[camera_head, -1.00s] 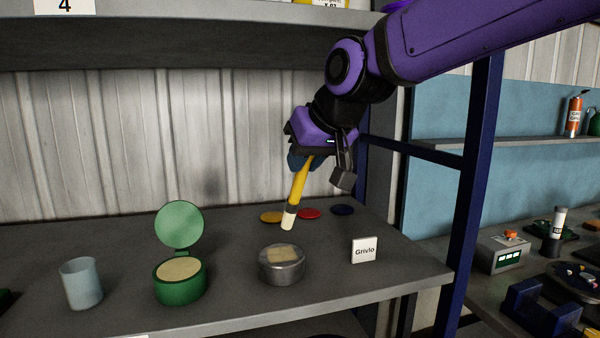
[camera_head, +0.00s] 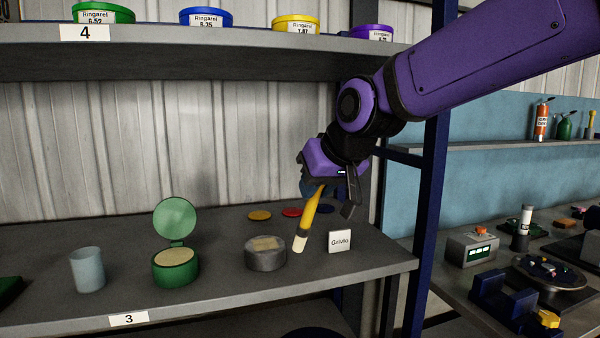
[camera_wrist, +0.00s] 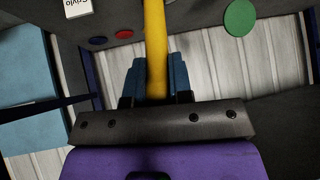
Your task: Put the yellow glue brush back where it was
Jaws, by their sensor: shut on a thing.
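The yellow glue brush (camera_head: 309,215) is in my gripper (camera_head: 316,187), which is shut on its upper part. The brush hangs tilted, its pale tip (camera_head: 299,243) pointing down, between the grey round tin (camera_head: 265,253) and the white Grivlo card (camera_head: 340,242). I cannot tell whether the tip touches the shelf. In the wrist view the yellow handle (camera_wrist: 155,45) runs up between the blue fingers. A pale cup (camera_head: 88,270) stands empty-looking at the left of the shelf. The green round container (camera_head: 175,267) has its lid raised.
Orange, red and blue discs (camera_head: 260,215) lie behind on shelf 3 (camera_head: 215,292). The upper shelf (camera_head: 235,43) holds several coloured tubs. A dark blue post (camera_head: 428,200) stands right of my gripper. The shelf between cup and green container is clear.

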